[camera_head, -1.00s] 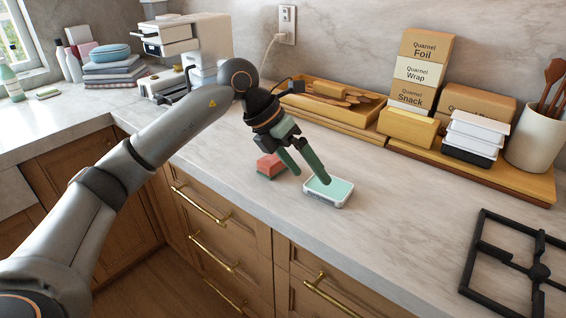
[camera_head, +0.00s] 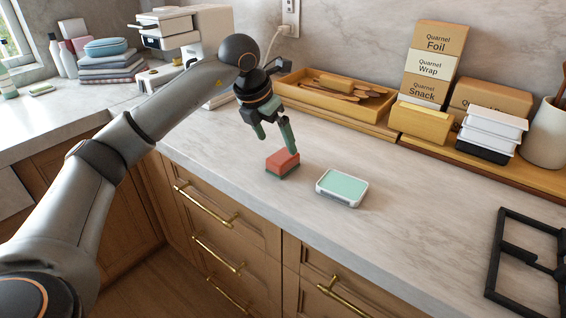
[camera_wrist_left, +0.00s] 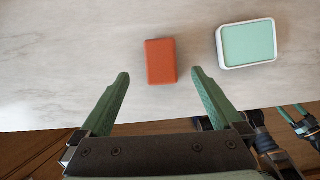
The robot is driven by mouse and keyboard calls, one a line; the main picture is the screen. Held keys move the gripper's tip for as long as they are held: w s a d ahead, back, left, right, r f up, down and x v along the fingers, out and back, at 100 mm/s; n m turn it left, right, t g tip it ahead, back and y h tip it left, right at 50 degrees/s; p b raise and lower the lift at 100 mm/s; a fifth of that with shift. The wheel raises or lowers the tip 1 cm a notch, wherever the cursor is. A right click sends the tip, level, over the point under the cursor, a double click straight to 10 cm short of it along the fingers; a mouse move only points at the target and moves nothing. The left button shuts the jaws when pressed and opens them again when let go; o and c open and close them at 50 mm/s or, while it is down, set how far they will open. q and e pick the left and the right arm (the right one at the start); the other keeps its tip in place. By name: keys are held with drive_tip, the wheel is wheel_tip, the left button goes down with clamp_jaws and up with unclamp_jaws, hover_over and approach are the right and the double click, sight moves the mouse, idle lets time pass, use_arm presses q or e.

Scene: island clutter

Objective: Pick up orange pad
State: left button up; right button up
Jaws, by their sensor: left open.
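The orange pad (camera_head: 283,159) lies on the counter, a small block with an orange-red top and a dark green lower layer in the head view. It also shows in the left wrist view (camera_wrist_left: 160,61), ahead of the fingertips and between their lines. My left gripper (camera_head: 276,145) is open and empty, with its green fingers just above and behind the pad in the head view. In the left wrist view the open fingers (camera_wrist_left: 159,78) are apart, with the pad not between them.
A white dish with a mint-green top (camera_head: 342,187) sits just right of the pad. A wooden tray of utensils (camera_head: 290,92), boxes (camera_head: 436,38) and stacked containers (camera_head: 492,133) line the wall. A black stove grate (camera_head: 500,255) is at right. The counter's front edge is near.

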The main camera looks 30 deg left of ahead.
sight(283, 155)
use_arm(q)
drive_tip(key=x, duration=0.5)
drive_tip(key=shift+w+f, duration=0.1)
drive_tip(key=shift+f, duration=0.05)
drive_tip(key=c, duration=1.4)
